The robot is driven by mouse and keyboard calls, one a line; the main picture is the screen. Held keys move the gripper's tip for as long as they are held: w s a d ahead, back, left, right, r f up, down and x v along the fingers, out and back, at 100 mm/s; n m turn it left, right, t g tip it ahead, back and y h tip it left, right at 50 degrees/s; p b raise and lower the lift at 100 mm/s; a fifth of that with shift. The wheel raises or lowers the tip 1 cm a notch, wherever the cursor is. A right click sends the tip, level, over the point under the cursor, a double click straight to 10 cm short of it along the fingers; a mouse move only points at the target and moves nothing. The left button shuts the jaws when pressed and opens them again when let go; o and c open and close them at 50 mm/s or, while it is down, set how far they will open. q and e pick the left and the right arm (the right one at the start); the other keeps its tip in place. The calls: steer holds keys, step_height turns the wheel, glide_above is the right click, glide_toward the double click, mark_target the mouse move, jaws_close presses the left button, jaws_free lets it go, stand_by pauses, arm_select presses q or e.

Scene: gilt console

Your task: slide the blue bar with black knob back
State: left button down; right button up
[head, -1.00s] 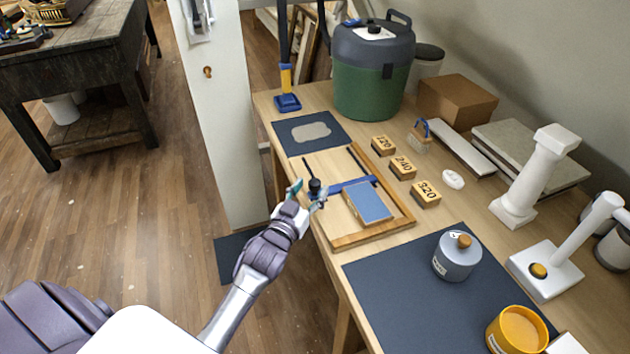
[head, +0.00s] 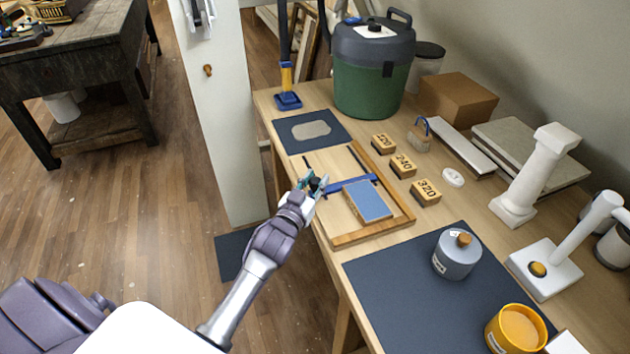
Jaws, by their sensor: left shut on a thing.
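The blue bar (head: 352,185) lies across the wooden frame (head: 379,230) on the workbench in the head view. Its black knob is at the bar's left end, mostly hidden by the fingers of my left gripper (head: 314,185). My left gripper is shut on the knob, reaching in from the lower left at the frame's left side. A blue-topped block (head: 368,200) lies inside the frame just in front of the bar. My right gripper is not in view.
Behind the frame lies a dark mat with a grey patch (head: 290,129). Numbered wooden blocks (head: 403,166) stand to its right. A grey pot (head: 457,255) stands on a dark mat (head: 390,290) at the front. A green and grey vacuum (head: 372,75) is at the back.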

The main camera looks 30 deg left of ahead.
arm_select(q)
steer(key=w+a+b, duration=0.1)
steer(key=w+a, duration=0.3)
steer(key=a, duration=0.1)
steer(key=w+a+b, duration=0.2)
steer(key=w+a, duration=0.2)
steer(key=shift+w+a+f, duration=0.1)
steer(key=shift+w+a, duration=0.3)
steer(key=shift+w+a+b, duration=0.25)
steer(key=shift+a+b, duration=0.05)
steer(key=shift+b, duration=0.05)
steer(key=shift+a+r, duration=0.1)
steer(key=shift+r, duration=0.2)
